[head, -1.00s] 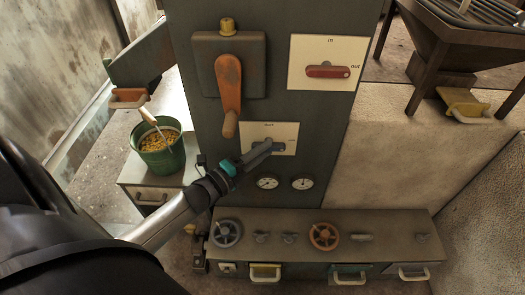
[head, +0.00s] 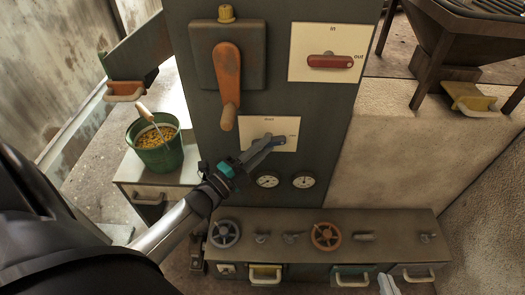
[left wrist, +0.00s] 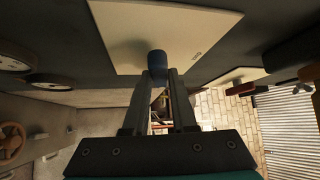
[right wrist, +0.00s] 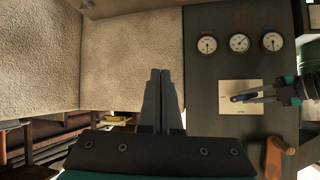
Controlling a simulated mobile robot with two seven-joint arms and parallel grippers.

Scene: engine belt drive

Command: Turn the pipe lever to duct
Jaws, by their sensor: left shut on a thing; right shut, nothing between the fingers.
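The lower cream plate (head: 286,147) on the dark panel carries the blue pipe lever. Its small labels at the top and right are too small to read surely. My left gripper (head: 272,143) reaches up from the lower left over this plate and hides most of the lever. In the left wrist view the blue lever end (left wrist: 157,62) sits between the fingertips, and the gripper is shut on it. My right gripper (right wrist: 160,75) is shut and empty, away from the plate; its tip (head: 388,285) shows at the head view's bottom edge.
Above are an orange crank (head: 228,80) and a red lever (head: 330,62) on another cream plate. Gauges (head: 267,180) sit just below the lower plate. A bench with handwheels (head: 326,236) stands below. A green bucket (head: 157,155) is at the left.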

